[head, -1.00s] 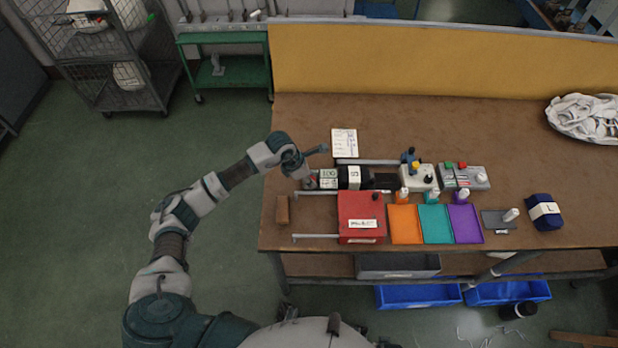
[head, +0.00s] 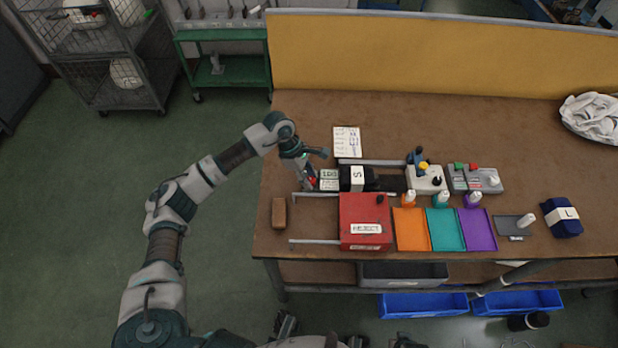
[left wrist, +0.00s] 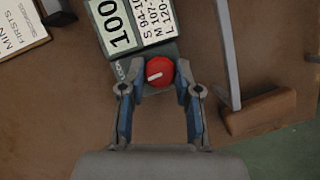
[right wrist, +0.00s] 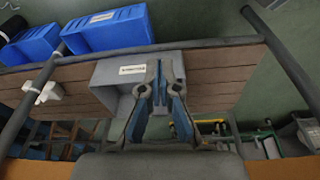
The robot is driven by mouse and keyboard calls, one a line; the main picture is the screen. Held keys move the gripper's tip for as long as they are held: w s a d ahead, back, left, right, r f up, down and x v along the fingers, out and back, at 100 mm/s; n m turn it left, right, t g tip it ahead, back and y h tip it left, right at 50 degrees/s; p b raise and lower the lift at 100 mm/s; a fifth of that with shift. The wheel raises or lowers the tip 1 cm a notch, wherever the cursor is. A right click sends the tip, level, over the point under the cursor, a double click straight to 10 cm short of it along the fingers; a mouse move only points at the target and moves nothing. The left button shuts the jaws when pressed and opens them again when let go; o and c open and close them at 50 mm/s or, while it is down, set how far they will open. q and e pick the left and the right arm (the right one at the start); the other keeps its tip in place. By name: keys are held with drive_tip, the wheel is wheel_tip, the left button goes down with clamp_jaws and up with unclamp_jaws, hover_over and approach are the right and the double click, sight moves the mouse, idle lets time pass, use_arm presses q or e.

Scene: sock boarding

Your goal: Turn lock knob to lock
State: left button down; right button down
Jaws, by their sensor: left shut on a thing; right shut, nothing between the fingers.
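The red lock knob (left wrist: 159,73) with a white pointer line sits on the near end of the grey-green device (left wrist: 143,50), below its 100 label. My left gripper (left wrist: 157,85) is shut on the knob, a finger at each side. The pointer lies roughly crosswise in the left wrist view, tilted slightly up to the right. In the head view my left gripper (head: 311,183) is at the device's left end and hides most of the knob. My right gripper (right wrist: 164,75) is shut and empty, low near a grey bin under the table.
A red reject box (head: 362,212) and orange, teal and purple trays (head: 411,230) line the front of the table. A brown block (head: 279,212) lies left of the metal rails. The bench behind the device is mostly clear. Blue bins (right wrist: 107,30) show under the table.

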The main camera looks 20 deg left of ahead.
use_arm(q)
drive_tip(key=shift+w+r+m, duration=0.2)
drive_tip(key=shift+r+m, duration=0.1)
drive_tip(key=shift+m, duration=0.1)
use_arm(e)
drive_tip(key=shift+v, duration=0.95)
drive_tip(key=shift+w, duration=0.15)
use_arm(q)
drive_tip(key=c, duration=0.9)
unclamp_jaws()
drive_tip(key=shift+o, duration=0.5)
drive_tip(key=shift+d+f, duration=0.1)
drive_tip(key=shift+f, duration=0.05)
use_arm(e)
drive_tip(key=shift+d, duration=0.1)
use_arm(q)
drive_tip(key=shift+s, duration=0.1)
drive_tip(key=shift+r, duration=0.25)
drive_tip(key=v, duration=1.1)
drive_tip(key=shift+a, duration=0.2)
drive_tip(key=shift+r, duration=0.15)
